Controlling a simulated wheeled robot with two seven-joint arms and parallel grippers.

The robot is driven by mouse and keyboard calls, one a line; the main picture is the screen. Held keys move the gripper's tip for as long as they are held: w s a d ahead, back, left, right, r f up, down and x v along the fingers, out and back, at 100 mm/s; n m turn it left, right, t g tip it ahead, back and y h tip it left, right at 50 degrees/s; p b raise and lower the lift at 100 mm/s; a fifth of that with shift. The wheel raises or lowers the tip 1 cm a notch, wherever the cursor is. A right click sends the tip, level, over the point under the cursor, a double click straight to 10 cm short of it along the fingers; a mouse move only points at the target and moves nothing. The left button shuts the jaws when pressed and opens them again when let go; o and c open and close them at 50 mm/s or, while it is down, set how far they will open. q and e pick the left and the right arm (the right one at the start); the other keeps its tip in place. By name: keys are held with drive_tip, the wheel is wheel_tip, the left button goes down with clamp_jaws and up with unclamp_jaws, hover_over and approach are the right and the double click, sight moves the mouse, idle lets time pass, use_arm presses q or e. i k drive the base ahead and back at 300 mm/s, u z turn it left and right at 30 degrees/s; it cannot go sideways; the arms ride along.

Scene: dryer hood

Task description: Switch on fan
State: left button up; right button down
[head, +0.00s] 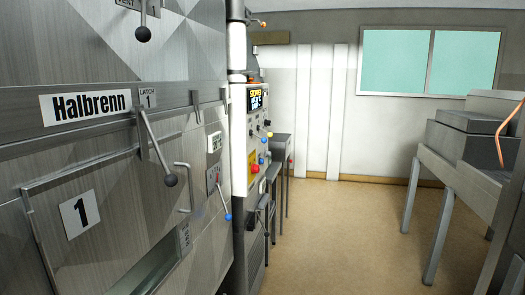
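A narrow control panel (240,140) stands in the middle of the head view, beyond the large grey metal machine. It faces right and is seen at a steep angle. It carries a lit display (255,99) with yellow and blue lettering, and several small knobs and coloured buttons below. A red button (255,168) sits on a yellow plate. The labels are too small to read, so I cannot tell which control is for the fan. Neither of my grippers shows in this view.
The machine front (95,85) marked Halbrenn fills the left, with a black-ball lever (158,150) and a blue-tipped lever (223,203) sticking out. A grey table (455,185) with boxes stands at right. The tan floor (345,235) between is clear.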

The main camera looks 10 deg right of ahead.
sight(264, 139)
drive_tip(key=z, duration=0.55)
drive_tip(key=i, duration=2.2)
drive_tip(key=u, duration=1.1)
drive_tip(key=i, duration=0.6)
drive_tip(key=u, duration=0.4)
